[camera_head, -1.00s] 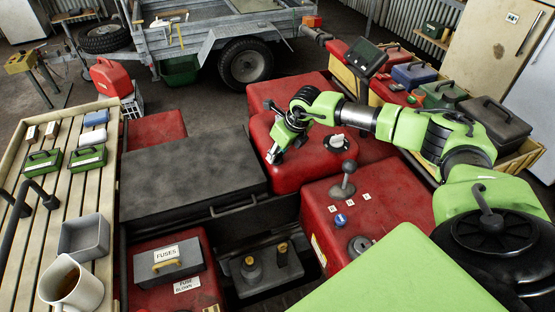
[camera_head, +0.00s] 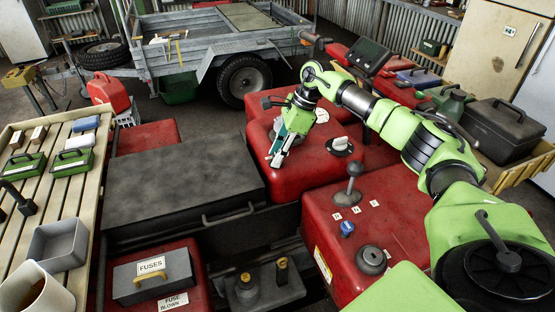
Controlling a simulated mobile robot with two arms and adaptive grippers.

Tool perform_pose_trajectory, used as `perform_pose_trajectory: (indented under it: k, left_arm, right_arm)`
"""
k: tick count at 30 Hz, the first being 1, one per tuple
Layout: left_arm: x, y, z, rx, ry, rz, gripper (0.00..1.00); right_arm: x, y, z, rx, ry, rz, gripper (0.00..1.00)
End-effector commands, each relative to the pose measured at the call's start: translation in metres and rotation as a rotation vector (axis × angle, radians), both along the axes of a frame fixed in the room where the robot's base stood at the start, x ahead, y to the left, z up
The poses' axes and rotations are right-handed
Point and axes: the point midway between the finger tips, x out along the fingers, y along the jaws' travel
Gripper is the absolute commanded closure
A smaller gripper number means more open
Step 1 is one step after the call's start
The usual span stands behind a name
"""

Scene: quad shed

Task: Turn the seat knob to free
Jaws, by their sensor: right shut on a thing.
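My right gripper (camera_head: 276,158) points down at the front of the red tank (camera_head: 318,172), close to the right end of the black seat (camera_head: 185,175). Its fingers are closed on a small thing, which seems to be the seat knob. The fingers hide it, so I cannot read its position. A white knob on a round dark dial (camera_head: 340,147) sits on the red tank to the right of the gripper, apart from it. My left gripper is not in view.
A gear lever (camera_head: 354,184) and a blue knob (camera_head: 347,229) stand on the red panel at right. A grey fuse box (camera_head: 153,277) sits at lower left. A slatted bench (camera_head: 62,212) runs along the left. A trailer (camera_head: 215,45) stands behind.

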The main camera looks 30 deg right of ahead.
Motion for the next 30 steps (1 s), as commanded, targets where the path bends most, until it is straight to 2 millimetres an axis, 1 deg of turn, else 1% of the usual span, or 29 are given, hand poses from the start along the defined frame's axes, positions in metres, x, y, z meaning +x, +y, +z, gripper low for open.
perform_pose_trajectory:
  k: [1, 3, 12, 18, 30]
  left_arm:
    - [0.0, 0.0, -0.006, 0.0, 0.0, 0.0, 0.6]
    - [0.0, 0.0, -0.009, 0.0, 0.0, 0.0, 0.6]
    - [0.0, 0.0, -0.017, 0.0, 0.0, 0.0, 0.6]
    - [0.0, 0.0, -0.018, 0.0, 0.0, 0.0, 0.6]
    - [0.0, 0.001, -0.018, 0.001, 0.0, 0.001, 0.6]
  right_arm:
    - [0.002, 0.0, -0.001, 0.001, -0.005, 0.032, 0.93]
    - [0.003, 0.0, 0.0, 0.0, -0.006, 0.08, 0.93]
    - [0.003, -0.001, 0.0, -0.002, -0.004, 0.215, 0.93]
    - [0.003, -0.001, 0.001, -0.002, -0.005, 0.25, 0.93]
    - [0.002, -0.001, 0.001, -0.003, -0.005, 0.256, 0.93]
